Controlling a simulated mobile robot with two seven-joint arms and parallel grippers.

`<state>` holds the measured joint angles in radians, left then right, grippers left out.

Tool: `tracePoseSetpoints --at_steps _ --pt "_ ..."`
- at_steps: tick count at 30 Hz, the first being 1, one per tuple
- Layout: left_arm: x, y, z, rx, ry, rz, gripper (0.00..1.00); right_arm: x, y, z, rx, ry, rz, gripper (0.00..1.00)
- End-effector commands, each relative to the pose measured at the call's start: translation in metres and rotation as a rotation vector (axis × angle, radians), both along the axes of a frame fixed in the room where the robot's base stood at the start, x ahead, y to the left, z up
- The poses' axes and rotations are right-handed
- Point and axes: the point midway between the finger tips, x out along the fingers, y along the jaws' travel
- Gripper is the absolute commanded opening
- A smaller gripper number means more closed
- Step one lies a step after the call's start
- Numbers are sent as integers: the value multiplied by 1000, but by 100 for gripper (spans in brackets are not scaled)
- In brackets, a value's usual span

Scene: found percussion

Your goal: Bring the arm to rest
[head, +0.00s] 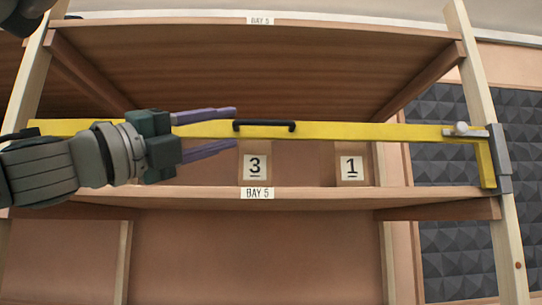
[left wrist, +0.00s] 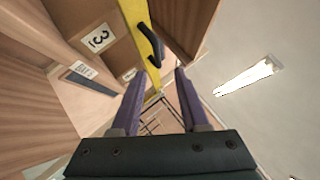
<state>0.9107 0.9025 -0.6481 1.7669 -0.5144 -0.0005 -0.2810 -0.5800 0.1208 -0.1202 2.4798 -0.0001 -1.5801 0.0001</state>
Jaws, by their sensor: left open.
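My left gripper (head: 236,127) is open and empty, with purple fingers pointing right, in front of the shelf bay. In the left wrist view, its fingers (left wrist: 161,73) are spread with nothing between the tips. A yellow bar (head: 350,131) spans the bay and carries a black handle (head: 264,125). In the head view the fingertips end just left of the handle. In the left wrist view the handle (left wrist: 150,43) lies beyond the tips, apart from them. My right gripper is not in view.
Boxes marked 3 (head: 255,165) and 1 (head: 351,167) stand behind the bar on the shelf (head: 330,193). The bar's right end sits at a grey bracket (head: 500,160) on a wooden upright (head: 512,240). Dark foam panels (head: 450,250) line the right wall.

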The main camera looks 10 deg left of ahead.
Motion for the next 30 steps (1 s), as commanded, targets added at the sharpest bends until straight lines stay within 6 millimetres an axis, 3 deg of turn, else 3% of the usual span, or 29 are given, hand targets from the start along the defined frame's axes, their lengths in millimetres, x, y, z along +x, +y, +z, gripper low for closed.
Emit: tracePoseSetpoints --at_steps 12,17,20,23,26,30 --pt "0 -1 0 -5 4 0 45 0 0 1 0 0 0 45" --pt "4 -7 -27 -156 115 5 45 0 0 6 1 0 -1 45" --pt "4 -9 -71 -376 295 44 45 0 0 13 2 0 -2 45" --pt "-6 -3 -134 -640 538 135 45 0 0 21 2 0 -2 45" --pt "-34 7 -206 -888 799 273 45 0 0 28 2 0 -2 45" --pt "-104 16 -301 -1170 1151 521 45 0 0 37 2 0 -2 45"
